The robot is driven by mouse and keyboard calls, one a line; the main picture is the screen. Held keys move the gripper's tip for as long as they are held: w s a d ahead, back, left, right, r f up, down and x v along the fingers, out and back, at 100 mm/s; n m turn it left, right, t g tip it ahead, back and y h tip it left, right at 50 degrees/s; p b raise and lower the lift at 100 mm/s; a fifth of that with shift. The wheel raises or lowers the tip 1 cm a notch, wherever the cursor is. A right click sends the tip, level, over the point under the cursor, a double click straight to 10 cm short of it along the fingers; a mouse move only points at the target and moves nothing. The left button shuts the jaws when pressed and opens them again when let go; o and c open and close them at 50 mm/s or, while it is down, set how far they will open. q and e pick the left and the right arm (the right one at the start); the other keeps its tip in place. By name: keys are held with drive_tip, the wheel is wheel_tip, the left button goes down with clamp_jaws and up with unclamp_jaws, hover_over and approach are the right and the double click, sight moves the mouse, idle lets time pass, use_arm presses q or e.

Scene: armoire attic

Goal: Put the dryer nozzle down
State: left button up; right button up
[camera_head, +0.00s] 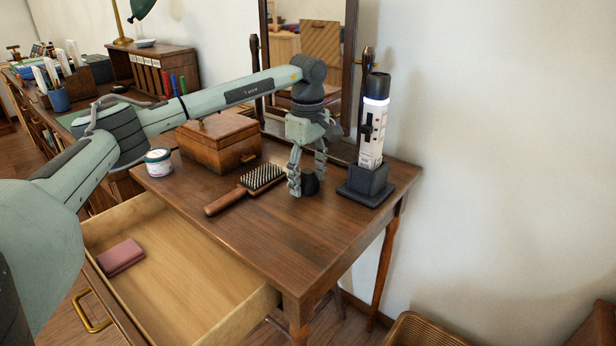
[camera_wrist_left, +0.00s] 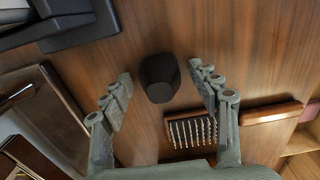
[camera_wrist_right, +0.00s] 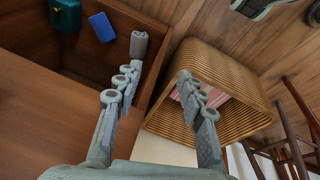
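The dryer nozzle (camera_head: 311,184) is a small dark piece on the dressing table (camera_head: 262,232). In the left wrist view the nozzle (camera_wrist_left: 158,78) lies between the spread fingers of my left gripper (camera_wrist_left: 165,87), with a gap on both sides. My left gripper (camera_head: 307,180) points down at the tabletop in the head view and is open. The hair dryer stand (camera_head: 368,184) is to its right, holding an upright white and black device (camera_head: 372,135). My right gripper (camera_wrist_right: 155,90) is open and empty in the right wrist view; it is outside the head view.
A hairbrush (camera_head: 243,189) lies left of the nozzle, with a wooden box (camera_head: 217,143) and a white jar (camera_head: 158,162) beyond. A mirror (camera_head: 308,60) stands behind. The open drawer (camera_head: 180,270) holds a pink wallet (camera_head: 121,257). A wicker basket (camera_wrist_right: 215,95) is below my right gripper.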

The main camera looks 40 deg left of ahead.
sight(308, 171)
use_arm(q)
drive_tip(key=shift+r, duration=0.1)
wheel_tip(308, 171, up, 12)
idle(0.6)
